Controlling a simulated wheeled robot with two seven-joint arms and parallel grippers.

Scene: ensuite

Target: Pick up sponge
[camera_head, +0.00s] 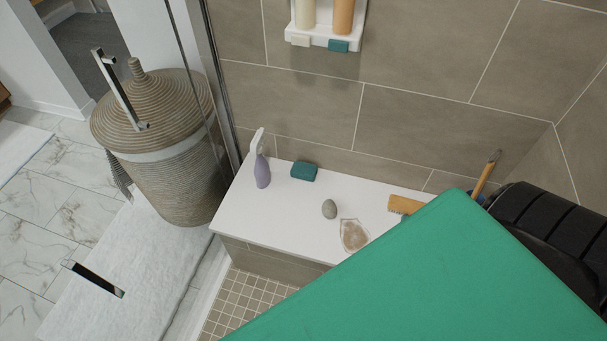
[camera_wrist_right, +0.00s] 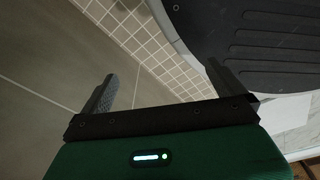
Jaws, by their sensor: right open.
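A dark teal sponge (camera_head: 304,171) lies on the white bench (camera_head: 275,225), near its back edge against the tiled wall. A second small teal block (camera_head: 338,45) sits on the wall shelf above; I cannot tell whether it is also a sponge. My right gripper (camera_wrist_right: 158,82) shows in the right wrist view with its two dark fingers apart and nothing between them. Neither sponge shows in that view, only wall tiles, small floor tiles and a dark round base. My left gripper is in neither view.
A lilac spray bottle (camera_head: 262,170) stands left of the sponge. A grey stone (camera_head: 329,209), a brown-white patch (camera_head: 354,235) and a wooden brush (camera_head: 404,204) are to its right. A wicker basket (camera_head: 165,150) stands beyond the glass edge. My green body part covers the lower right.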

